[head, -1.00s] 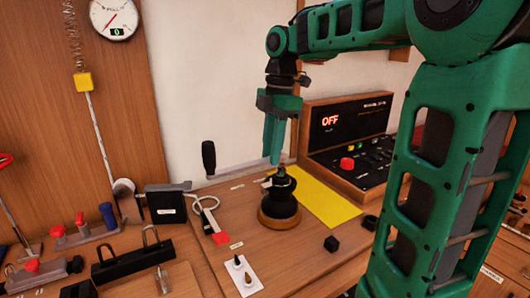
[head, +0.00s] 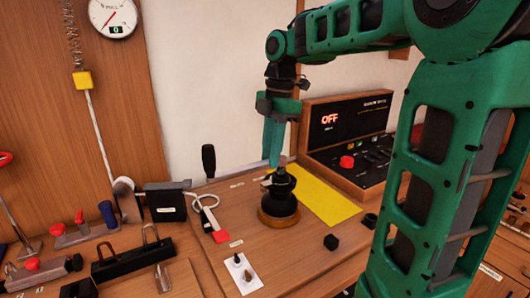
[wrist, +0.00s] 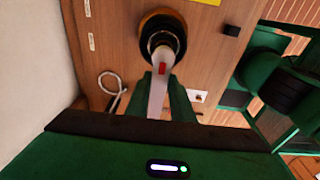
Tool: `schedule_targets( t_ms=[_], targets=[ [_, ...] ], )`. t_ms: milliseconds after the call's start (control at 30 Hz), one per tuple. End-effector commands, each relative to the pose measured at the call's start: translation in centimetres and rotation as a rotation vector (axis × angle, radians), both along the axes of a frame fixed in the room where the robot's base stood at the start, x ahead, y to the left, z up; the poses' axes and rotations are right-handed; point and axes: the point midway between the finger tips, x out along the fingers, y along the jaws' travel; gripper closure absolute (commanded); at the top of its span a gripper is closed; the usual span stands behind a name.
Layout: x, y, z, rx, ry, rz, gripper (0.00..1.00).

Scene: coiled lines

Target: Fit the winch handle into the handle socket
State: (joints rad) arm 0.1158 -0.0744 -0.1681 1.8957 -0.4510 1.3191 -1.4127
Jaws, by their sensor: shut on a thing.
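The winch handle is a pale metal bar (wrist: 157,98) with an upright black grip (head: 208,160) at its left end. My gripper (head: 271,164) points down and is shut on the bar near its right end. The bar lies roughly level. The winch (head: 279,206) is a black drum on a wooden base, just below and right of my fingertips. In the wrist view the bar's far end overlaps the top of the winch (wrist: 163,31), and a red mark shows on it. The handle socket is hidden there; I cannot tell whether the end is in it.
A control box (head: 350,135) reading OFF stands behind right, beside a yellow sheet (head: 325,195). A black cube (head: 331,242) and a white plate (head: 242,274) with small pegs lie in front. A red-tipped lever (head: 220,236) lies left of the winch. Hooks and clamps crowd the left.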

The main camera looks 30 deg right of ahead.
Motion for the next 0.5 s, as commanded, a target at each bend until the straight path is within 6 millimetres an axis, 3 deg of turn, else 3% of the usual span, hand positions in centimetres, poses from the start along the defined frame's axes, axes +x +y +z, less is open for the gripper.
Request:
schedule_targets(
  t_ms=[500],
  targets=[
    [0.0,0.0,-1.3,-0.001,0.000,0.001,1.00]
  ],
)
